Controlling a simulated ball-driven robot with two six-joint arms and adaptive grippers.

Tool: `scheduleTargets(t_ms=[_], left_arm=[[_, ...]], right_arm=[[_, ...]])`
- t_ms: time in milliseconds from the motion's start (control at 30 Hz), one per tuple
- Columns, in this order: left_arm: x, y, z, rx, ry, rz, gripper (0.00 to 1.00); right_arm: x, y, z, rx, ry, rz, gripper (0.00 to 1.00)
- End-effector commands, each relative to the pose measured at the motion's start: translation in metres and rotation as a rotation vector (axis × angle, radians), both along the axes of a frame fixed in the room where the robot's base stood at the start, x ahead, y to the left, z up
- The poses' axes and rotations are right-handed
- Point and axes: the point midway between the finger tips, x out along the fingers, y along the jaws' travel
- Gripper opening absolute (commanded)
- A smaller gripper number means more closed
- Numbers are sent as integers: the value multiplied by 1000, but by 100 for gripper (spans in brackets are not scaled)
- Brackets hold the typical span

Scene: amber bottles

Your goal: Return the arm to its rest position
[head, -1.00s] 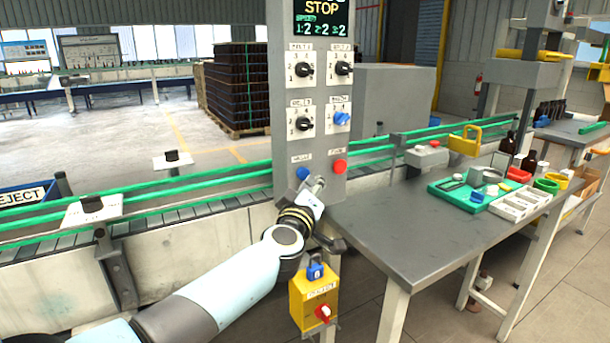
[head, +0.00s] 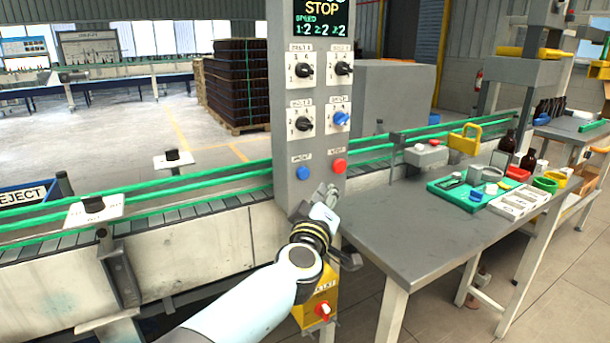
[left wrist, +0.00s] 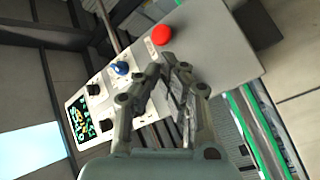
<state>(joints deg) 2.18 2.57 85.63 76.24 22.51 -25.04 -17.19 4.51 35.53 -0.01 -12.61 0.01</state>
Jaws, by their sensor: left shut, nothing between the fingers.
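My left arm (head: 250,305) comes in from the lower left of the head view. Its gripper (head: 327,192) is in front of the lower part of the grey control panel (head: 310,100), below the blue button (head: 303,173) and the red button (head: 339,166). In the left wrist view the fingers (left wrist: 172,62) are closed together with nothing between them, and the panel with its red button (left wrist: 161,35) shows behind them. The panel's screen reads STOP. My right gripper is not in view.
A grey table (head: 400,230) stands right of the panel, with a green tray (head: 445,193) and amber bottles (head: 507,143). A conveyor with green rails (head: 150,210) runs behind the arm. A yellow box (head: 318,305) sits below the panel, partly hidden by my arm.

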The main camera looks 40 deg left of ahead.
Motion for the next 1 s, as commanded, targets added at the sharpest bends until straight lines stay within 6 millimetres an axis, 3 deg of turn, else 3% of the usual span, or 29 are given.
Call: scheduleTargets(t_ms=[467,567,667,867,1000], left_arm=[[0,0,-1,0,2,0,0],[-6,0,-20,1,17,-1,0],[-21,2,-69,5,71,1,0],[-73,-4,-222,151,316,-67,0],[-124,-15,-328,259,514,-172,0]], right_arm=[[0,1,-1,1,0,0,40],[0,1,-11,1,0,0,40],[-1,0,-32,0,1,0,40],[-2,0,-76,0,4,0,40],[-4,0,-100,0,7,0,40]])
